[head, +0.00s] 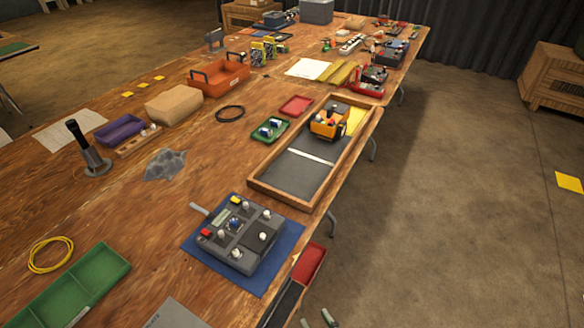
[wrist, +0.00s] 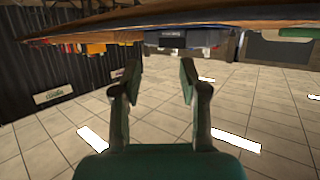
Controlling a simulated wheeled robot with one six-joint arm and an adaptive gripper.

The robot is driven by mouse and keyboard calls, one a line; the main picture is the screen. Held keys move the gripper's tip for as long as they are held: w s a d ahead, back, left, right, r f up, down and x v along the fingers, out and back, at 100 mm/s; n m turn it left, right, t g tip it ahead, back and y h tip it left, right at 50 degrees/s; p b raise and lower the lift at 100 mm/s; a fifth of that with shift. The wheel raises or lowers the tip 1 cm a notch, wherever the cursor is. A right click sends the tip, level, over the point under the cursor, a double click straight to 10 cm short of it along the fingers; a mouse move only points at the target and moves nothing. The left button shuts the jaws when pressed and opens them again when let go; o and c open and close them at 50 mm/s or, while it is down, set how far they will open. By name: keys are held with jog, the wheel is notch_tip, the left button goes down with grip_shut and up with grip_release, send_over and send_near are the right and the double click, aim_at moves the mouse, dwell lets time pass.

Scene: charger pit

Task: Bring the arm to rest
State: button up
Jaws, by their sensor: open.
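My gripper (wrist: 158,88) shows in the wrist view with its two fingers spread apart and nothing between them. Its green body fills the bottom middle of that view. In the head view only what look like its fingertips (head: 318,320) show at the bottom edge, beside the table's right edge and off the tabletop. The rest of my arm is out of the head view. The fingers appear clear of the table and of everything on it.
The long wooden table (head: 215,155) carries a grey control box (head: 236,243) on a blue mat and a wooden-framed tray (head: 262,187) with an orange toy vehicle (head: 328,125). A red bin (head: 310,262) is by the table's near right edge.

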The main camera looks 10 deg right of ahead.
jog(key=s+d+r+h, duration=0.1)
jog(key=s+d+r, duration=0.1)
jog(key=s, duration=0.5)
jog(key=s+d+r+m+h, duration=0.1)
jog(key=s+d+r, duration=0.2)
jog(key=s, duration=0.4)
jog(key=s+d+r+m+t+h, duration=0.1)
jog(key=s+d+r, duration=0.1)
jog(key=s+r, duration=0.2)
jog(key=s, duration=0.3)
jog(key=shift+d, duration=0.2)
jog(key=shift+w, duration=0.1)
